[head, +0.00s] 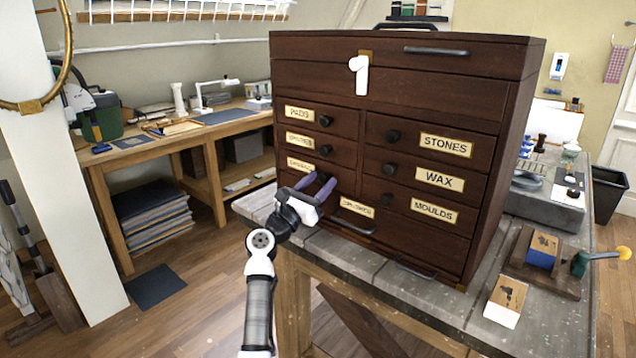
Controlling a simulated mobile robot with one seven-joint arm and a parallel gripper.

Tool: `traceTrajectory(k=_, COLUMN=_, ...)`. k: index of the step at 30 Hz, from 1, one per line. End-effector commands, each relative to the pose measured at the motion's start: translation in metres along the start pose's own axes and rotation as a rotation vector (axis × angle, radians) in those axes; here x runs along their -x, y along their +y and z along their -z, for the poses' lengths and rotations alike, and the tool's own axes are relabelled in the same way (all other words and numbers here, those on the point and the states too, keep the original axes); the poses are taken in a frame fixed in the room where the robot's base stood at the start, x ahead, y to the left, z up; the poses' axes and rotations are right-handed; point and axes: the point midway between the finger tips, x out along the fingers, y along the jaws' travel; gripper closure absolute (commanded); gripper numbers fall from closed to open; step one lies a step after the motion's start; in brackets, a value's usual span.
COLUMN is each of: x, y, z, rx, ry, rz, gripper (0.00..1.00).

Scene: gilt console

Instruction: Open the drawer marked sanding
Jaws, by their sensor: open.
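A dark wooden drawer cabinet (440,90) stands on a grey plank table. Its left column has labels reading PADS (299,113), a second too blurred to read (299,140), and a third partly hidden (300,164). Its right column reads STONES, WAX and MOULDS. I cannot clearly read "sanding" on any label. My gripper (318,181) is open, with bluish-purple fingers in front of the lower left drawers. It covers part of the third left drawer, whose knob I cannot see. I cannot tell whether the fingers touch anything. All drawers look shut.
A lower drawer has a bar handle (354,229) and a hard-to-read label (357,206). A white latch (361,75) hangs on the upper front. Open floor lies left.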

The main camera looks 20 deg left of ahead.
Motion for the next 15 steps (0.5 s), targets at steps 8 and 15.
traceTrajectory(k=8, x=0.0002, y=-0.0002, z=-0.0001, rx=0.000, ry=0.000, rz=0.001, gripper=0.70)
traceTrajectory(k=15, x=0.0003, y=-0.0002, z=-0.0001, rx=0.000, ry=0.000, rz=0.001, gripper=1.00)
